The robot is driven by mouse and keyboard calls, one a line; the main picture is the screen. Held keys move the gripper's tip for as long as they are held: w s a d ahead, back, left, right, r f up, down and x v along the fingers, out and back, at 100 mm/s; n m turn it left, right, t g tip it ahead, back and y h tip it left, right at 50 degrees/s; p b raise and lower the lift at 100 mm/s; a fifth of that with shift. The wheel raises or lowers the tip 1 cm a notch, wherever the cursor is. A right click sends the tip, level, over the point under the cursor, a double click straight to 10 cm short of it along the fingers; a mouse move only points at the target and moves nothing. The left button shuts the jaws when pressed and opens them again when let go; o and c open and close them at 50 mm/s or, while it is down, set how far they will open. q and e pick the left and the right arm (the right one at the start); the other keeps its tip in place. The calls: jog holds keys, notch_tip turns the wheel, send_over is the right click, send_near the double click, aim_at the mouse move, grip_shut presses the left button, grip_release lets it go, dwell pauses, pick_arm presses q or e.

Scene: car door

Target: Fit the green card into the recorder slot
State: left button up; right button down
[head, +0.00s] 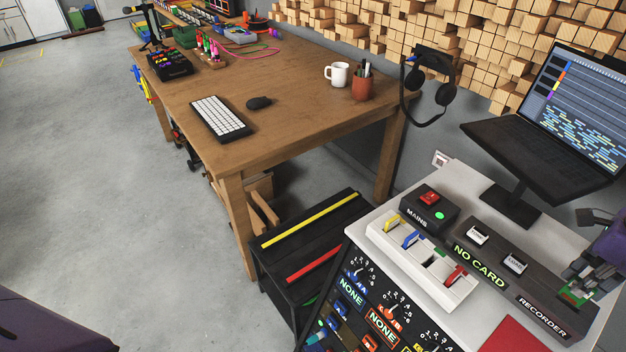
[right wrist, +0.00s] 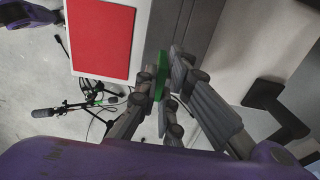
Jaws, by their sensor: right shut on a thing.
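The green card (head: 573,296) is pinched in my right gripper (head: 577,284), which is shut on it over the right end of the dark recorder (head: 515,283). The card also shows between the fingers in the right wrist view (right wrist: 162,78). The recorder's display (head: 480,266) reads NO CARD. The slot is hidden by the gripper and card, so I cannot tell whether the card's edge is touching it. Part of my left gripper (right wrist: 27,13) seems to show at the top left of the right wrist view; its jaws are unclear.
A white card rack (head: 455,294) holds yellow, blue and red cards left of the recorder. The MAINS box (head: 430,207) stands behind it. A laptop (head: 545,150) on a stand rises behind the recorder. A red pad (head: 512,335) lies in front on the white console top.

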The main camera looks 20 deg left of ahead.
jog(key=d+f, duration=0.1)
jog(key=w+d+f, duration=0.1)
jog(key=shift+w+f, duration=0.1)
jog(key=shift+f, duration=1.8)
jog(key=shift+f, duration=0.15)
jog(key=c, duration=1.9)
grip_release()
